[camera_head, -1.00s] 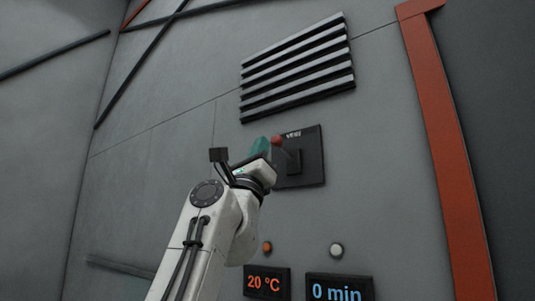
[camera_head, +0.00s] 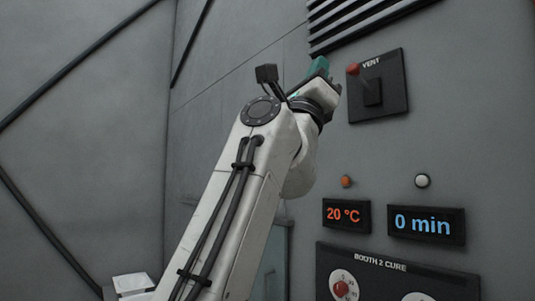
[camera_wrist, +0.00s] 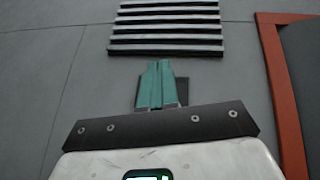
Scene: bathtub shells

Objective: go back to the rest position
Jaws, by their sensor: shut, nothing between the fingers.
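My gripper (camera_head: 319,67) is at the end of the raised white arm, in the upper middle of the head view. Its teal fingers show together in the wrist view (camera_wrist: 156,84), shut with nothing held. The vent switch (camera_head: 372,90), a dark panel with a red-knobbed lever marked VENT, is on the wall just right of the gripper in the head view. In the wrist view the fingers overlap the dark vent panel (camera_wrist: 182,91) and hide part of it. I cannot tell how far the fingers are from the wall.
A slatted grille (camera_head: 365,22) is above the vent switch. Below are orange (camera_head: 346,181) and white (camera_head: 422,181) buttons, displays reading 20 °C (camera_head: 346,215) and 0 min (camera_head: 426,225), and a BOOTH 2 CURE panel (camera_head: 385,272) with knobs. An orange frame (camera_wrist: 284,95) stands at right in the wrist view.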

